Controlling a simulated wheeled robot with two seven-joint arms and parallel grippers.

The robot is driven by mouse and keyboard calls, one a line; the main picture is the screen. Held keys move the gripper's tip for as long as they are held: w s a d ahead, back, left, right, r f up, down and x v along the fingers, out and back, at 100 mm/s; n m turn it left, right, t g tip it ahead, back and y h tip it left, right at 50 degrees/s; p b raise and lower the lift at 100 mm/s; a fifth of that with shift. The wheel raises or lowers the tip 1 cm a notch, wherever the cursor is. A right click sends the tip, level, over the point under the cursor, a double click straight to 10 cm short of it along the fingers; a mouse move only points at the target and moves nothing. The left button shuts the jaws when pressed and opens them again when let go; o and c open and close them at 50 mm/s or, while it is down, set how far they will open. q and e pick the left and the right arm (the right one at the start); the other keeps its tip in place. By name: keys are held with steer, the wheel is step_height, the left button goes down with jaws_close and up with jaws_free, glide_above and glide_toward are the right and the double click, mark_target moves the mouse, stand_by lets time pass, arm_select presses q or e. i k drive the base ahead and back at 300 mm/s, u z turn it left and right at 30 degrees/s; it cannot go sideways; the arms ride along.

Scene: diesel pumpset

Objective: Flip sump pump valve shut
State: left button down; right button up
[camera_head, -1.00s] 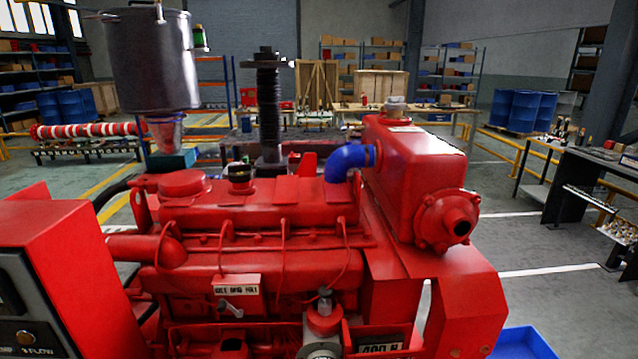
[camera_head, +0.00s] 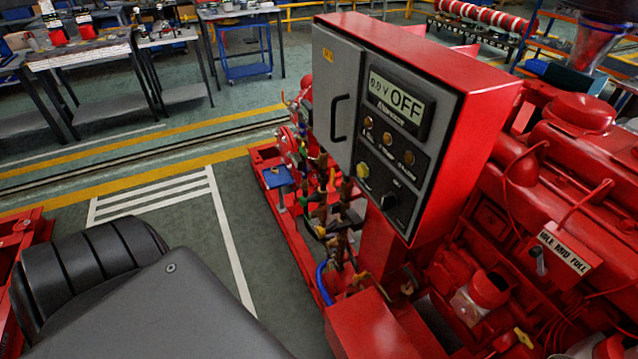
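I cannot tell which part is the sump pump valve. A cluster of small valves and fittings (camera_head: 335,215) with coloured handles sits low on the red pumpset base, left of the control box; the box hides part of it. A small yellow handle (camera_head: 523,338) shows on the red engine at the bottom right. Neither of my grippers is in view.
The red control box (camera_head: 400,120) with a grey front and a display reading OFF stands in the middle. The red engine (camera_head: 560,200) is to its right. Clear floor (camera_head: 180,225) with white stripes lies left. Workbenches (camera_head: 85,52) stand behind.

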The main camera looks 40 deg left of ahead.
mark_target(356, 276)
steer(key=u, duration=0.85)
steer(key=k, duration=1.05)
steer(key=z, duration=0.45)
